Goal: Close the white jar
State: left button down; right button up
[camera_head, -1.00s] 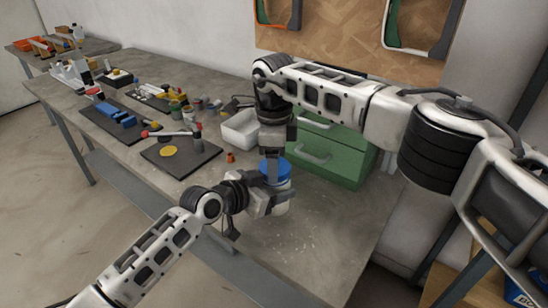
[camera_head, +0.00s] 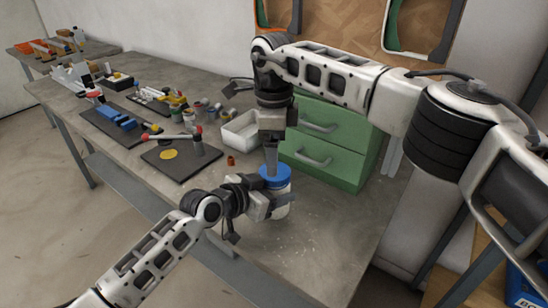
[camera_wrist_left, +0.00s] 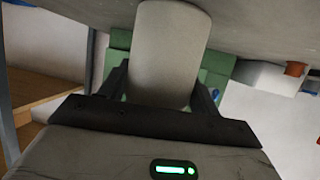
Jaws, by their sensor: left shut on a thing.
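The white jar (camera_head: 281,206) stands upright near the front edge of the grey workbench. The jar body (camera_wrist_left: 167,60) also shows in the left wrist view, between the fingers. A blue lid (camera_head: 276,173) sits at the jar's top; whether it is seated or turned tight I cannot tell. My left gripper (camera_head: 272,207) is shut on the jar's side. It shows in the left wrist view too (camera_wrist_left: 165,92). My right gripper (camera_head: 271,160) points straight down from above, its fingers at the lid; whether they grip it I cannot tell.
A green drawer cabinet (camera_head: 322,160) stands behind the jar. A white bin (camera_head: 241,131), a small orange-brown cup (camera_head: 231,160) and a dark board (camera_head: 170,158) with a yellow disc lie to the left. The bench right of the jar is clear.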

aim_at(275, 192)
jog(key=shift+n, duration=0.3)
jog(key=shift+c, duration=0.3)
jog(key=n, duration=0.2)
jog(key=shift+r+n, duration=0.3)
jog(key=shift+r, duration=0.05)
jog(key=n, duration=0.2)
jog(key=r+n, duration=0.1)
jog(key=n, duration=0.5)
jog(key=shift+r+n, duration=0.35)
jog(key=shift+n, duration=0.05)
jog(key=n, duration=0.4)
jog(key=shift+r, duration=0.4)
notch_tip(275, 192, down, 8)
jog(key=shift+d+f, duration=0.1)
